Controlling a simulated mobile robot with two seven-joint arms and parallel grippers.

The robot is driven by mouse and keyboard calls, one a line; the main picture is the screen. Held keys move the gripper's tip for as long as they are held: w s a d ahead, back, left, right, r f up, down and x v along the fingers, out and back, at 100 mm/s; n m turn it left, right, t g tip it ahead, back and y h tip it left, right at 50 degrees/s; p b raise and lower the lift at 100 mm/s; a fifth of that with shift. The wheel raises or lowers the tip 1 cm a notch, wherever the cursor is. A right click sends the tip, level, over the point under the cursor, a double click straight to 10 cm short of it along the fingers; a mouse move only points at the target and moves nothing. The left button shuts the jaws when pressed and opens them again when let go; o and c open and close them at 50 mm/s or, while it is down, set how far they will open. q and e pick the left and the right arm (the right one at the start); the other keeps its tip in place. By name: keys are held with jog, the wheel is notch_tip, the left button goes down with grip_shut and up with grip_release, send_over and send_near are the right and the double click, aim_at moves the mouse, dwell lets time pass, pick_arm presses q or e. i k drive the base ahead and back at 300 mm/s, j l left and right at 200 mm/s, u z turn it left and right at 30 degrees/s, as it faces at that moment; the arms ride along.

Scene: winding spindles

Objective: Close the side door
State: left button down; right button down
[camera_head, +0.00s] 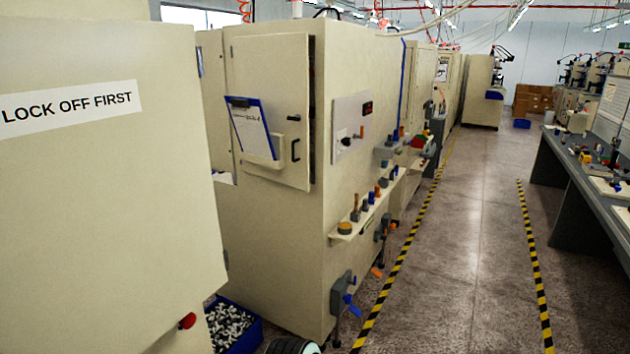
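A beige door (272,95) is on the side of the tall machine cabinet in the middle of the view. It has a black pull handle (295,150) near its right edge and a clipboard with a blue frame (250,128) on its front. A dark narrow gap shows along its right edge, so it looks slightly ajar. A large beige panel (90,220) labelled "LOCK OFF FIRST" fills the left foreground; I cannot tell whether it is a door or a fixed cover. Neither of my grippers is in view.
A blue bin of small metal parts (258,335) sits on the floor between panel and cabinet. A shelf (355,232) and blue-handled fittings (345,295) stick out from the cabinet's right face. The aisle (480,240) between striped lines is clear. A workbench (580,180) stands right.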

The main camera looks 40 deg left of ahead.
aim_at(273, 69)
jog(key=i+u, duration=0.45)
jog(key=i, duration=0.25)
jog(key=i+l+u, duration=0.15)
jog(key=i+u, duration=0.3)
jog(key=i, duration=0.3)
jog(key=i+u, duration=0.9)
jog(key=i+l, duration=0.05)
